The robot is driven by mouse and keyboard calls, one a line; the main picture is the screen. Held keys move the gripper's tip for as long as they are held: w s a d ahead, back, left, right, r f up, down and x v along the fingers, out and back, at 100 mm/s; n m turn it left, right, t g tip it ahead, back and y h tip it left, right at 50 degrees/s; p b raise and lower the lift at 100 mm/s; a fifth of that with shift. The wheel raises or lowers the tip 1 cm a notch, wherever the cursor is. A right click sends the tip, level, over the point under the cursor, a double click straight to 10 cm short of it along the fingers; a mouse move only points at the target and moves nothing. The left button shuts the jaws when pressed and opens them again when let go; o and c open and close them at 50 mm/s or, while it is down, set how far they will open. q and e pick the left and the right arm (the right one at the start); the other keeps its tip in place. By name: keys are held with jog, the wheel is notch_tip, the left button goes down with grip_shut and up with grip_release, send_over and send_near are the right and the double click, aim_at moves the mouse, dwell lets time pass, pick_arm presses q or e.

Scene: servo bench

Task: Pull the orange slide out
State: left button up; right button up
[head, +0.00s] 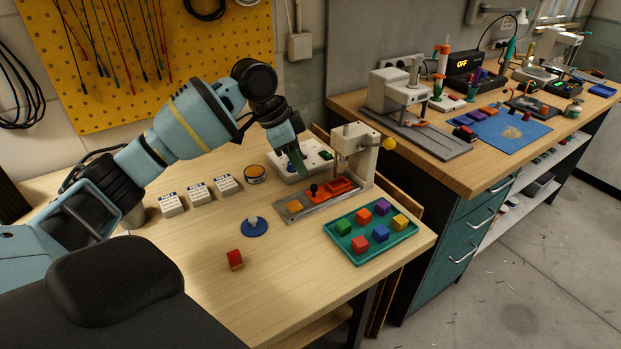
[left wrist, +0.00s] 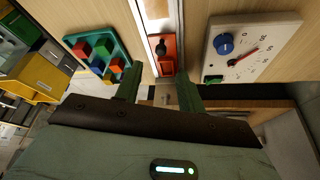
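The orange slide (head: 335,188) sits in a grey metal rail (head: 290,215) under the head of a small bench press (head: 357,150). A black knob (head: 313,190) stands on its end. In the left wrist view the slide (left wrist: 167,66) and its knob (left wrist: 161,47) lie beyond the gap between my fingertips. My left gripper (head: 297,163) is above and behind the rail, next to the press, pointing down. Its green fingers are apart with nothing between them, as the left wrist view (left wrist: 159,78) shows. My right gripper is in neither view.
A white dial box (head: 300,162) stands behind the rail, close to my left gripper. A teal tray (head: 371,252) of coloured blocks lies in front. A red block (head: 235,259) and clear tabletop lie nearer.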

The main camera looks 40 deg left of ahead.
aim_at(313, 186)
pick_arm(q)
jog(key=x, duration=0.7)
jog(key=shift+w+f, duration=0.1)
jog(key=shift+f, duration=0.15)
grip_shut()
